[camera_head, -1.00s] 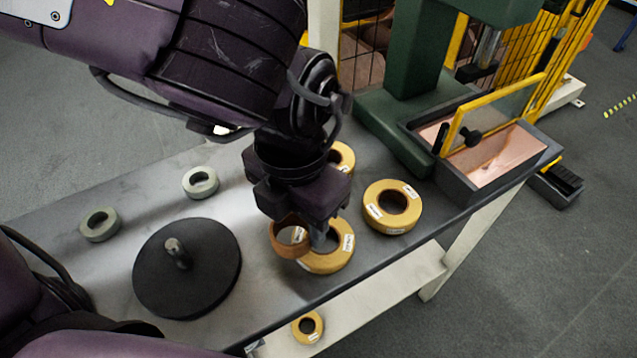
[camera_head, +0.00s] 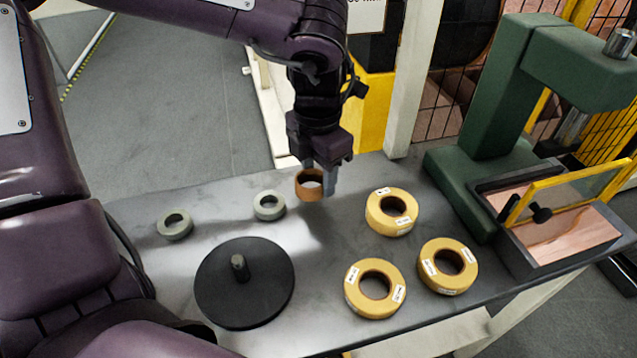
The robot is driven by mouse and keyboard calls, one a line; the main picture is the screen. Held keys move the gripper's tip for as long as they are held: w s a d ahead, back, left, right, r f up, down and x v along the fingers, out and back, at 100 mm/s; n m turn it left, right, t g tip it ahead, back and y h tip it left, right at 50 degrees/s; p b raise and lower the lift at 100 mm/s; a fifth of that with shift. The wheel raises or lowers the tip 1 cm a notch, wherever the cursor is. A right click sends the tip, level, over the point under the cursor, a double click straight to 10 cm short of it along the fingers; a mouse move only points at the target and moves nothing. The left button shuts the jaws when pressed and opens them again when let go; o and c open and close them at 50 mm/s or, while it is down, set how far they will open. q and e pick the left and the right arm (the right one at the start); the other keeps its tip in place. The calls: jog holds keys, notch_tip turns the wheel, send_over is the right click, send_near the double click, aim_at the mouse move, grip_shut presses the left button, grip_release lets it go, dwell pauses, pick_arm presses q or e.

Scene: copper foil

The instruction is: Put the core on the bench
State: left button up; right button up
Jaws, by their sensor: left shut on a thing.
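My left gripper (camera_head: 318,184) points down over the back part of the grey bench (camera_head: 222,220). It is shut on a small brown ring-shaped core (camera_head: 307,193), gripping it by its right side. The core looks held a little above the bench top, with a shadow below it; the exact gap is hard to judge. My right gripper is not in view.
Two grey-green rings (camera_head: 269,205) (camera_head: 174,224) lie left of the core. A black disc with a post (camera_head: 246,290) is at the front. Three yellow labelled rolls (camera_head: 400,200) (camera_head: 353,293) (camera_head: 434,288) lie to the right. A green press (camera_head: 490,120) and a copper-lined tray (camera_head: 510,240) stand at the right end.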

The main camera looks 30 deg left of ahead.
pick_arm(q)
notch_tip(320, 180, down, 3)
jog(key=shift+s+f, duration=0.1)
jog(key=shift+f, duration=0.05)
jog(key=o, duration=1)
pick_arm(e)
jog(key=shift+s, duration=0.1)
pick_arm(q)
notch_tip(320, 180, up, 12)
jog(key=shift+r+p, duration=0.1)
jog(key=shift+p, duration=0.45)
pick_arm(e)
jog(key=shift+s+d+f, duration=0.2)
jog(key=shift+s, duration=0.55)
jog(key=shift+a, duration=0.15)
